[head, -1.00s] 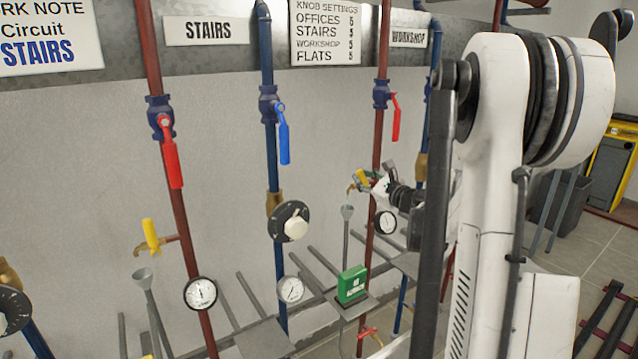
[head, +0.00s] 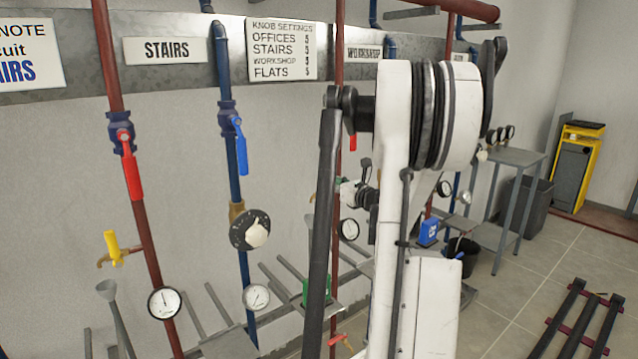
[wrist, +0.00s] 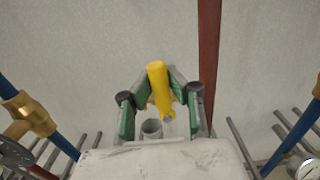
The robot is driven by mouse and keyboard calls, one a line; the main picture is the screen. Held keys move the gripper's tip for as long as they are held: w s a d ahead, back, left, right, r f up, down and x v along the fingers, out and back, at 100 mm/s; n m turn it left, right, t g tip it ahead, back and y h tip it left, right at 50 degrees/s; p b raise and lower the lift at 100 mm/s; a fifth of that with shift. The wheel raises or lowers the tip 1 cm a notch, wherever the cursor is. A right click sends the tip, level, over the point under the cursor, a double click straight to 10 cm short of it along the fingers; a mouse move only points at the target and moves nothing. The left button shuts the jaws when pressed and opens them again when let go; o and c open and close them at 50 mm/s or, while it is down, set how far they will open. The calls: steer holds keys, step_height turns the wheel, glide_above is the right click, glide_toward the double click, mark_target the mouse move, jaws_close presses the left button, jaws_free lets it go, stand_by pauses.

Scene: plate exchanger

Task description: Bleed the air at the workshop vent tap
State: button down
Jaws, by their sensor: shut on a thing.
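The vent tap's yellow handle (wrist: 157,82) stands upright in the middle of the wrist view, in front of the grey wall. My gripper (wrist: 158,92) has its green fingers on both sides of the handle and is shut on it. The tap's body is mostly hidden behind the fingers. A grey funnel mouth (wrist: 151,128) shows below the handle. In the head view the WORKSHOP sign (head: 364,51) is partly covered by my arm, and my gripper (head: 342,190) shows only in part near the workshop red pipe. The handle is not clear there.
The red pipe (wrist: 209,55) runs close to the right of my gripper. The stairs circuit's yellow tap (head: 113,248), gauge (head: 164,302) and black knob (head: 250,229) are at left. A green box (head: 317,291) sits low behind my arm. Floor at right is partly clear, with dark rails (head: 585,318).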

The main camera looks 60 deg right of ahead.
stand_by(0.3)
steer(key=c, duration=1.6)
jaws_free()
steer(key=shift+s, duration=0.1)
steer(key=v, duration=1.2)
